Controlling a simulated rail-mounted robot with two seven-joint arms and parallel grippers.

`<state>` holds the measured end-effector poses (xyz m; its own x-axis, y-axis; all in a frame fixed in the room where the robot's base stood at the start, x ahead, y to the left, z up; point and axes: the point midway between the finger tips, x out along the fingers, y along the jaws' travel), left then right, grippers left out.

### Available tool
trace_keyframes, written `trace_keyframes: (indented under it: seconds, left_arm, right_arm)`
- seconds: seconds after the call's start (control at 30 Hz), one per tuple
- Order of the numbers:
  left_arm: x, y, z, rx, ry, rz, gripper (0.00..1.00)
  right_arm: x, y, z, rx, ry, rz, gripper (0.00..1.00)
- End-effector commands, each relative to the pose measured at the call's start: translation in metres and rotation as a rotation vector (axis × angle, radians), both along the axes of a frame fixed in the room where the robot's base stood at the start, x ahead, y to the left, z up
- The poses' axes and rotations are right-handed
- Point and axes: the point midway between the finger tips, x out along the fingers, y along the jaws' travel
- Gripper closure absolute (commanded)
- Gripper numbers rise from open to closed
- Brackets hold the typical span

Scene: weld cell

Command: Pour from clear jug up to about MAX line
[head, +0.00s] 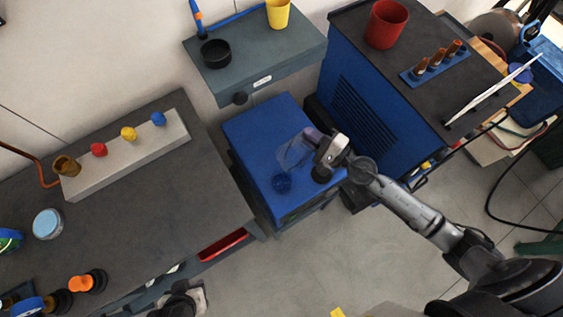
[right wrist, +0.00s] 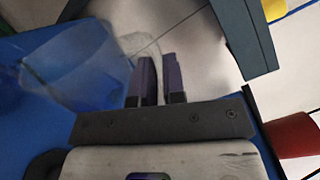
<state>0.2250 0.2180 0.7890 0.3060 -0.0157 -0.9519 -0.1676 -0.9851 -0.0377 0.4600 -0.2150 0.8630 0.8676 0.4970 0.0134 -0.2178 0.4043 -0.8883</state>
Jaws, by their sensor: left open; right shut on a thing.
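The clear jug (head: 293,154) is above the blue cabinet top, and it also shows in the right wrist view (right wrist: 75,72). My right gripper (head: 318,144) is shut on the jug's handle; its dark fingers (right wrist: 158,80) stand close together there. The jug looks tilted, but its exact angle and any liquid are hard to make out. A small round see-through vessel (head: 282,184) stands on the blue top, just below the jug in the head view. No MAX line is readable. My left gripper (head: 182,302) appears at the bottom edge, partly cut off, away from the jug.
The blue cabinet (head: 250,128) stands between a dark workbench (head: 150,210) at left and a blue machine (head: 365,95) at right. A grey shelf (head: 265,62) behind holds a black bowl (head: 215,53) and yellow cup (head: 278,13). A red cup (head: 386,24) tops the machine.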

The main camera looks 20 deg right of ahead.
Motion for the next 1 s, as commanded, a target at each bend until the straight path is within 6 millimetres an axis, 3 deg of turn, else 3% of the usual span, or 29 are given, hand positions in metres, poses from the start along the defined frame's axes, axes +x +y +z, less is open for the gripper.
trace_keyframes:
  seconds: [1.0]
  left_arm:
    - [0.0001,-0.003,0.0046,-0.011,0.001,0.007,0.57]
  right_arm:
    - [-0.0015,0.0026,0.004,-0.033,-0.023,-0.001,1.0]
